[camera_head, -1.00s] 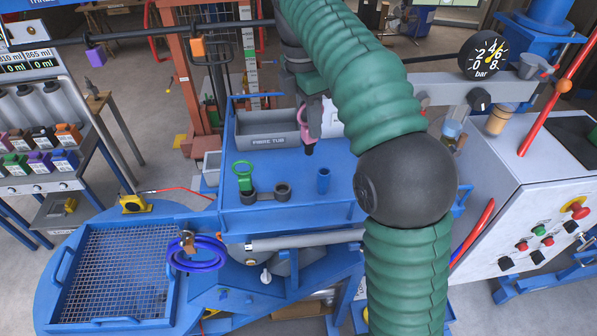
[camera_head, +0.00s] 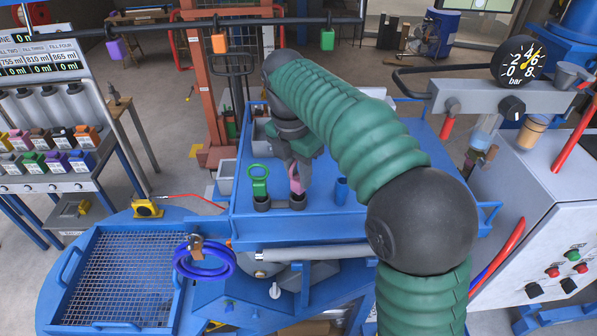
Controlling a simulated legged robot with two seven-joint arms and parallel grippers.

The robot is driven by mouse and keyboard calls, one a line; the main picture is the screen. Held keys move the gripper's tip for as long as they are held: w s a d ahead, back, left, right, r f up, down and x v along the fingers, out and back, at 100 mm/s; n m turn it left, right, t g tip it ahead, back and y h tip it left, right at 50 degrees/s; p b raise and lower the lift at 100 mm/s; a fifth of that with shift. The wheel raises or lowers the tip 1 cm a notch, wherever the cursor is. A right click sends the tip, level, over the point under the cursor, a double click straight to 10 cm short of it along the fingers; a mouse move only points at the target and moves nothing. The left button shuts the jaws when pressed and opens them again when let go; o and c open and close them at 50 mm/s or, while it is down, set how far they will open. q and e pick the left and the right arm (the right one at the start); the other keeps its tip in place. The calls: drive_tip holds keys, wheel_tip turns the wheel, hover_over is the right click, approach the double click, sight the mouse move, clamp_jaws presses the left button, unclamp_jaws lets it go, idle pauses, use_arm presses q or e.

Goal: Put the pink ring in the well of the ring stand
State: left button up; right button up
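The pink ring (camera_head: 296,180) is held edge-on at my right gripper (camera_head: 297,168), which appears shut on it. The ring is above the right-hand well of the dark ring stand (camera_head: 297,202). Its lower end meets the well's rim in this view; I cannot tell whether it is inside. The fingers and my green-sleeved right arm partly hide the ring. A green ring (camera_head: 259,180) stands upright in the stand's left-hand well (camera_head: 262,205). My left gripper is not in view.
A blue cup (camera_head: 341,190) stands on the blue table (camera_head: 400,209) right of the stand. My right arm hides most of the grey tub (camera_head: 260,130) behind. A mesh tray (camera_head: 120,270) with a blue coil (camera_head: 204,262) is at the lower left.

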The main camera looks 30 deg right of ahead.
drive_tip(key=o, duration=0.4)
drive_tip(key=shift+a, duration=0.15)
drive_tip(key=shift+o, duration=0.2)
drive_tip(key=shift+a+r, duration=0.1)
drive_tip(key=shift+s, duration=0.1)
drive_tip(key=r, duration=0.4)
drive_tip(key=a+r, duration=0.1)
drive_tip(key=r, duration=0.7)
drive_tip(key=shift+s+a, duration=0.1)
drive_tip(key=shift+a, duration=0.1)
